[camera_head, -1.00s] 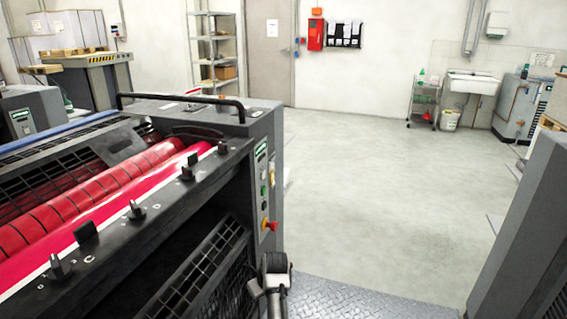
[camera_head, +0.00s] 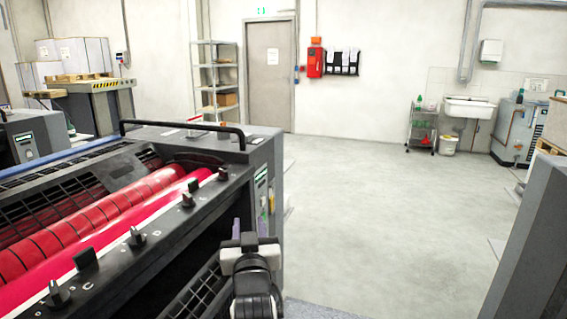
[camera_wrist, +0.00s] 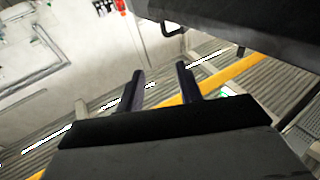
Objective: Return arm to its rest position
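My gripper shows in the wrist view (camera_wrist: 160,70) with its two dark fingers apart and nothing between them, so it is open and empty. In the head view my arm's end stands at the lower middle, at the right end of the printing press (camera_head: 110,225). It overlaps the press's control side in the picture. The gap between the fingers cannot be made out there. The press has red rollers (camera_head: 95,220) and a black rail with several knobs.
Open grey floor (camera_head: 390,210) lies to the right of the press. A grey panel (camera_head: 530,250) stands at the right edge. At the back are a shelf (camera_head: 218,80), a door (camera_head: 269,75), a trolley (camera_head: 422,128) and a sink (camera_head: 470,108).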

